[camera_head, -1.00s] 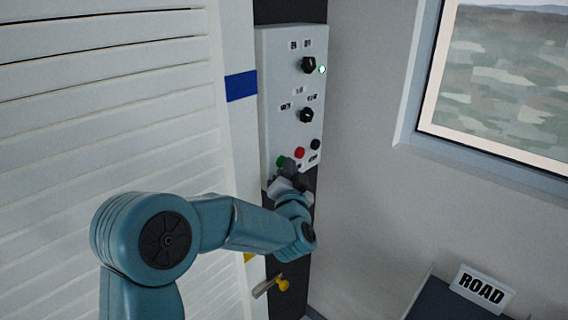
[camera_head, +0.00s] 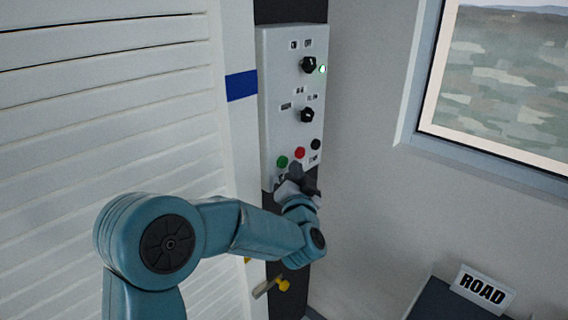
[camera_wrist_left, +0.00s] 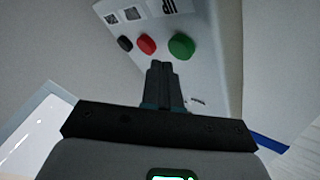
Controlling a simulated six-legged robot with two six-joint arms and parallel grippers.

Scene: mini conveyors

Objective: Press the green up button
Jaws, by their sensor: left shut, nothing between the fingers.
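The green button (camera_head: 282,161) is at the lower left of a grey control panel (camera_head: 281,92) in the head view. It also shows in the left wrist view (camera_wrist_left: 181,46), just above and right of the fingertips. My left gripper (camera_head: 295,168) is shut and empty in front of the panel's lower part, below and right of the green button. In the left wrist view its shut fingers (camera_wrist_left: 160,66) point at the panel, with the green button uncovered. Whether the fingertips touch the panel cannot be told. My right gripper is not in view.
A red button (camera_head: 299,153) and a black button (camera_head: 316,144) sit to the right of the green one. Two black knobs (camera_head: 308,65) and a lit green lamp (camera_head: 323,69) are higher up. A yellow-ended lever (camera_head: 283,285) is below. A white slatted shutter (camera_head: 110,110) stands left.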

